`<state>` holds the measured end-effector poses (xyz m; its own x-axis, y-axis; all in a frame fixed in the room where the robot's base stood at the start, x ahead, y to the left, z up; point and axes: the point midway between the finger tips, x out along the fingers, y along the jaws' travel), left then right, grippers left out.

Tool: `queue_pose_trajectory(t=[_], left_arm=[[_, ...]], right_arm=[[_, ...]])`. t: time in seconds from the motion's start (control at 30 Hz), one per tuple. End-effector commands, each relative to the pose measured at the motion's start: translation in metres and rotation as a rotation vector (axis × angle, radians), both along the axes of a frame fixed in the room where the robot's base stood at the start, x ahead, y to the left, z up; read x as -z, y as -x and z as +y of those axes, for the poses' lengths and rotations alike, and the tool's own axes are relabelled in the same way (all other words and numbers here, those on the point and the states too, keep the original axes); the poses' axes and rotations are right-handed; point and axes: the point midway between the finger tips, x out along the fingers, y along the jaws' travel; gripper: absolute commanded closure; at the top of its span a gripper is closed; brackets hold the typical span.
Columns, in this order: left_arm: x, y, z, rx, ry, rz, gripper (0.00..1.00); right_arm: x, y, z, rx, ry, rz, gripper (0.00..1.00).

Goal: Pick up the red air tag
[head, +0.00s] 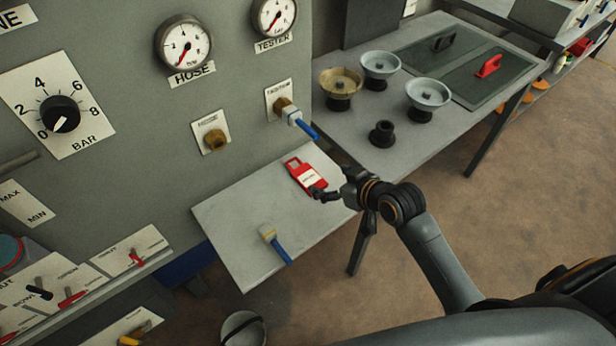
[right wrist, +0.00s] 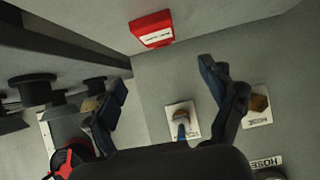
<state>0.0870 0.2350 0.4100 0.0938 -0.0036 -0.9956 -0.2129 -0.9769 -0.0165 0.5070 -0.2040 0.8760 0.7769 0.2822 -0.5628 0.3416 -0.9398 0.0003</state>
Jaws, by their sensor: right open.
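The red air tag (head: 306,177), a flat red piece with a white label, lies on the grey shelf (head: 230,218) below the panel. My right gripper (head: 331,184) is open beside the tag's near right end, at the shelf's right edge. In the head view a dark finger overlaps or lies very close to the tag; contact cannot be told. In the right wrist view the tag (right wrist: 152,30) shows beyond the open fingers (right wrist: 163,80), with nothing between them. My left gripper is not in view.
A blue-handled hose connector (head: 275,243) lies on the shelf's front part. Another connector (head: 300,121) sticks out of the panel above. A table (head: 400,160) at the right holds several bowls and a black knob-like piece (head: 382,134). The shelf between tag and front connector is clear.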

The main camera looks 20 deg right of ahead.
Motion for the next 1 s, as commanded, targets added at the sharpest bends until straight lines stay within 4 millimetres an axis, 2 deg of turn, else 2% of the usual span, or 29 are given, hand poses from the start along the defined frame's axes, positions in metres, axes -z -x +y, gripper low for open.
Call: queue_pose_trajectory(t=[0.1,0.23,0.47,0.8,1.0], left_arm=[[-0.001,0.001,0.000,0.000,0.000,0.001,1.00],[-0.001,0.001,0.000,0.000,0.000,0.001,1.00],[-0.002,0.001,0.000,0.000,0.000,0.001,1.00],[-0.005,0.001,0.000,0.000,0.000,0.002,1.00],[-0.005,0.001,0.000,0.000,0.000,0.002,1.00]], right_arm=[[0.014,-0.021,0.008,0.001,-0.003,0.000,0.17],[0.026,-0.037,0.014,0.001,-0.002,0.000,0.17],[0.036,-0.048,0.018,0.001,-0.001,0.000,0.17],[0.065,-0.078,0.028,0.002,-0.001,0.001,0.17],[0.069,-0.083,0.030,0.001,0.001,0.001,0.17]])
